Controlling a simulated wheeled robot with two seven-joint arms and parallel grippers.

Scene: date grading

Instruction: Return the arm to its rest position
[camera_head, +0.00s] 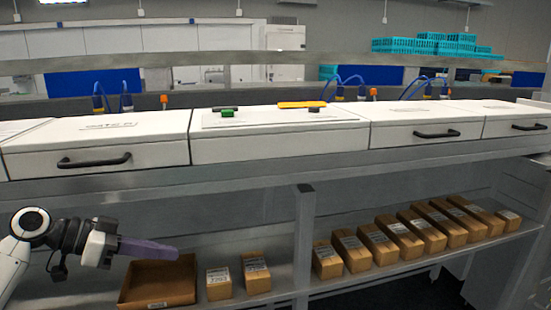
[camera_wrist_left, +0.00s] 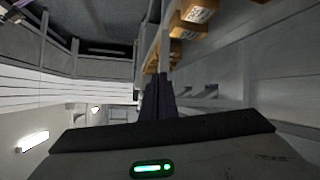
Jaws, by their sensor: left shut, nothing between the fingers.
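My left gripper (camera_head: 150,249) shows at the lower left of the head view, its arm coming in from the left edge. Its dark purple-grey fingers are shut together, point right and hold nothing. In the head view they overlap the upper edge of an open brown cardboard tray (camera_head: 160,282) on the lower shelf; I cannot tell whether they touch it. In the left wrist view the shut fingers (camera_wrist_left: 158,97) stick out from the dark gripper body in the middle of the picture. My right gripper is in neither view.
Several small labelled cardboard boxes (camera_head: 400,240) stand in a row on the lower shelf (camera_head: 285,288), right of a post (camera_head: 304,240). Two more boxes (camera_head: 219,283) stand beside the tray. White drawer units (camera_head: 280,137) with black handles line the counter above. Blue-green crates (camera_head: 435,46) are stacked behind.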

